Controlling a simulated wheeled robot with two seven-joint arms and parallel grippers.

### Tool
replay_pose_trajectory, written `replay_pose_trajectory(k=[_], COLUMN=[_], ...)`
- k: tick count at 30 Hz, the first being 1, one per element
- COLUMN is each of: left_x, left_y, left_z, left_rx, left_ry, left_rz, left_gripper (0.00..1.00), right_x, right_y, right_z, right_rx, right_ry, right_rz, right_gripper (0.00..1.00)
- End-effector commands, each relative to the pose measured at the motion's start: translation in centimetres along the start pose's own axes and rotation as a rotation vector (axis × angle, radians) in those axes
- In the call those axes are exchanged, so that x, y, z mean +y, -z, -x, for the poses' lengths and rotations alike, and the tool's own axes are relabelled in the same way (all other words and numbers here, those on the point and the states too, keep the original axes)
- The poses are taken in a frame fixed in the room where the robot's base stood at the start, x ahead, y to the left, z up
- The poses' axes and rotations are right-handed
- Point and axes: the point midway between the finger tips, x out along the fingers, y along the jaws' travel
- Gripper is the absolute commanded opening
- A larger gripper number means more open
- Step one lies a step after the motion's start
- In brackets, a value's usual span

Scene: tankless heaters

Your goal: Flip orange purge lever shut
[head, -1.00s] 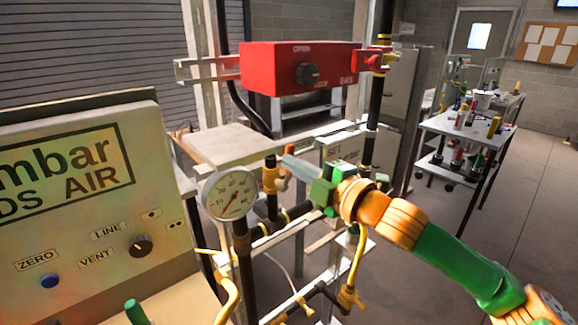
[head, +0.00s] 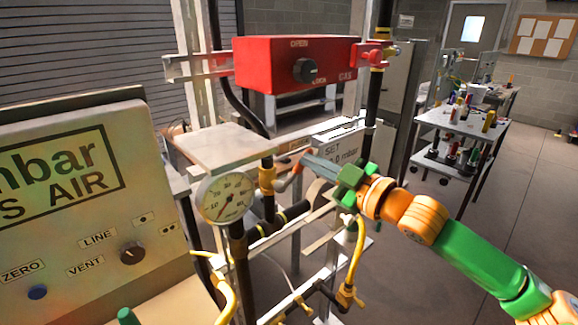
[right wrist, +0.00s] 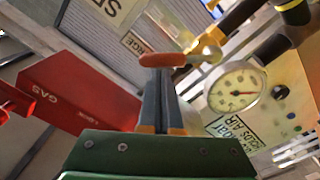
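The orange purge lever (head: 290,175) sits on a brass valve (head: 267,176) just right of the pressure gauge (head: 228,197). In the head view it slants up and right from the valve. In the right wrist view the lever (right wrist: 168,60) lies across the tips of my right gripper (right wrist: 160,72), with the valve (right wrist: 207,52) at its right end. My right gripper (head: 306,160) also shows in the head view, fingers together, at the lever's free end. They look touching, but exact contact is hard to tell.
A red gas box (head: 295,64) with a black knob hangs above. A grey panel (head: 75,200) stands at left. Pipes and a yellow hose (head: 355,255) crowd below the valve. A cart (head: 465,125) stands back right, with open floor beside it.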

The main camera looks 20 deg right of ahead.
Motion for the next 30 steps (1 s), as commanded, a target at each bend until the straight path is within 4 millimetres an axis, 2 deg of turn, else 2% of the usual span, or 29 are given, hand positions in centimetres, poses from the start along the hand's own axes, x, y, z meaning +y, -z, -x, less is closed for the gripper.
replay_pose_trajectory(k=[15,30], left_x=[0.0,0.0], left_y=[0.0,0.0], left_z=[-0.1,0.2], left_rx=[0.0,0.0], left_ry=[0.0,0.0], left_rz=[0.0,0.0], left_gripper=[0.0,0.0], right_x=[-0.5,-1.0], right_y=[-3.0,-4.5], right_z=[0.0,0.1], right_rx=[-0.003,-0.002], right_ry=[-0.007,-0.01], right_rz=[-0.459,-0.684], right_gripper=[0.0,0.0])
